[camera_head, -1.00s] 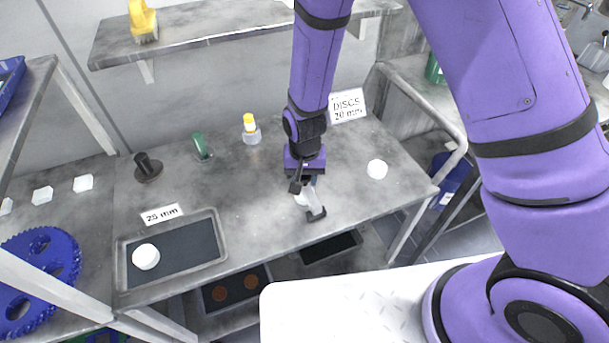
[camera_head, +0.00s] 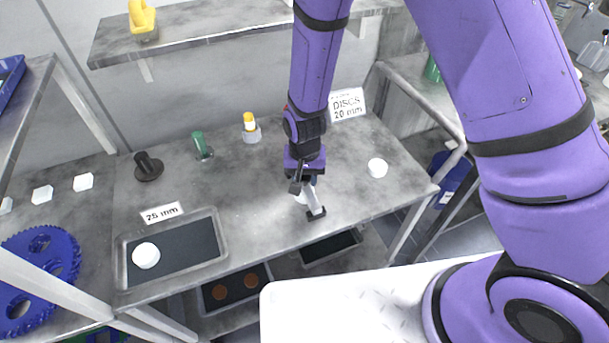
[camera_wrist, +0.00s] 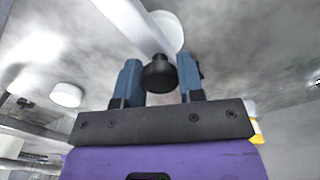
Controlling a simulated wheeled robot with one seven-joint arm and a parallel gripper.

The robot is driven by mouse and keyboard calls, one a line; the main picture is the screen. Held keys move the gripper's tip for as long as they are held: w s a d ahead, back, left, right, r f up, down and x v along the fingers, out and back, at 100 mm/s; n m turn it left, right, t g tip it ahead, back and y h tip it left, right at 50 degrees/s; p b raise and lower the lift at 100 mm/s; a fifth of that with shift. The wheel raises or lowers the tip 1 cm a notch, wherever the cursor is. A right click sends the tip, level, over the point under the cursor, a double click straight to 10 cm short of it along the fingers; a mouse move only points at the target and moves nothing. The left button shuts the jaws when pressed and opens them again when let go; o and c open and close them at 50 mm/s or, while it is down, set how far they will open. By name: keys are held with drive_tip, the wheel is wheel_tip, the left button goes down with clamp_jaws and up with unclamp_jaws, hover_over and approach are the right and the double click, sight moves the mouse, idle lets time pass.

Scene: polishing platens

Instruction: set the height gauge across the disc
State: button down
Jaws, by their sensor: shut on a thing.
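My gripper (camera_head: 305,180) hangs over the front right part of the bench. In the wrist view its two blue fingers (camera_wrist: 160,82) are shut on the height gauge, around its black knob (camera_wrist: 159,72). The gauge (camera_head: 313,200) is a pale bar with a dark foot at its front end in the head view. A white disc (camera_wrist: 167,32) lies beyond and under the bar in the wrist view; in the head view it is mostly hidden behind the gauge and gripper. I cannot tell whether the gauge touches the disc.
Another white disc (camera_head: 377,168) lies to the right, near the "DISCS 20 mm" sign (camera_head: 347,105). A third disc (camera_head: 146,256) sits in a dark-floored tray (camera_head: 222,240) at front left. A yellow-capped bottle (camera_head: 251,129), a green-handled item (camera_head: 201,146) and a black knobbed piece (camera_head: 148,167) stand behind.

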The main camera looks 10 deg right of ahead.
drive_tip(key=shift+f, duration=0.3)
idle(0.5)
drive_tip(key=c, duration=0.7)
unclamp_jaws()
drive_tip(key=shift+o, duration=0.2)
wheel_tip(320, 180, up, 11)
drive_tip(key=s+d+r+t+y, duration=0.1)
drive_tip(key=s+d+r, duration=0.1)
drive_tip(key=d+r, duration=0.7)
drive_tip(key=s+d+r+t, duration=0.15)
drive_tip(key=d+r, duration=0.35)
drive_tip(key=r, duration=0.7)
drive_tip(key=s+d+r+t, duration=0.1)
drive_tip(key=s+d+r, duration=0.4)
drive_tip(key=s, duration=0.2)
drive_tip(key=s+d+r+n+t+h, duration=0.1)
drive_tip(key=s+d+r, duration=0.4)
drive_tip(key=s, duration=0.3)
drive_tip(key=shift+d+t, duration=0.3)
drive_tip(key=shift+t, duration=0.05)
